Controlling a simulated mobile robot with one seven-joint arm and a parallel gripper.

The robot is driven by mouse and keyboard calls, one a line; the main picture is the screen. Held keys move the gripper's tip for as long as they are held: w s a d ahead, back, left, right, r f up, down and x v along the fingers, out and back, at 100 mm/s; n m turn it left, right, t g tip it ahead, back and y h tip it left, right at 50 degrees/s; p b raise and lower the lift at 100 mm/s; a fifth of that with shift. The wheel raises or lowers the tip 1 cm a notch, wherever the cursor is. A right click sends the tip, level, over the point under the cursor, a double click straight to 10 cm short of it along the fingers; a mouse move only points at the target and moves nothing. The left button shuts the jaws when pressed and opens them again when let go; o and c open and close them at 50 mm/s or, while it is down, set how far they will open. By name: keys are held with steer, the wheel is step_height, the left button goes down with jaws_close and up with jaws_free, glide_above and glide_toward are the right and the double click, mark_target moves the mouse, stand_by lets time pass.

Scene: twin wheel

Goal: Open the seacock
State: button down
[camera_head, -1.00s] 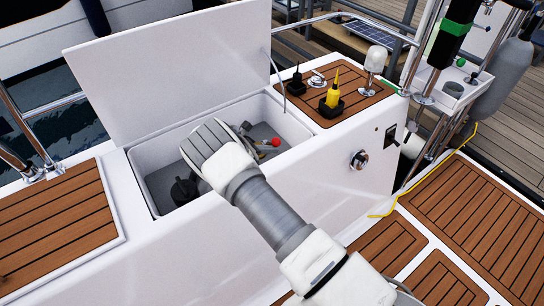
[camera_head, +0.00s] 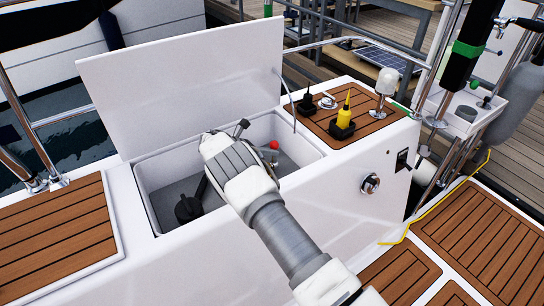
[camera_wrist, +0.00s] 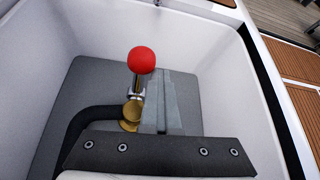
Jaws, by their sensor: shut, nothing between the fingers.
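The seacock has a red ball knob (camera_wrist: 142,60) on a short lever above a brass body (camera_wrist: 131,113). In the wrist view the lever stands nearly upright, and a black hose runs left from the body. In the head view the red knob (camera_head: 274,145) shows inside the open locker, just right of my gripper (camera_head: 242,128). In the wrist view my grey gripper fingers (camera_wrist: 168,100) are shut and empty, close beside the lever on its right. I cannot tell whether they touch it. The fingers hide part of the locker floor behind them.
The white locker lid (camera_head: 190,80) stands open behind the arm. Locker walls (camera_wrist: 235,70) surround the seacock closely. A black round fitting (camera_head: 188,208) sits at the left of the locker floor.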

steer(key=shift+w+a, duration=0.3)
steer(key=shift+w, duration=0.05)
steer(key=shift+a+r+n, duration=0.1)
steer(key=shift+n, duration=0.2)
steer(key=shift+a+r, duration=0.2)
steer(key=shift+a, duration=0.05)
steer(key=p+v, duration=0.3)
steer(key=v, duration=1.3)
steer(key=shift+s+a+h, duration=0.25)
steer(key=shift+s+h, duration=0.05)
steer(key=shift+f, duration=0.15)
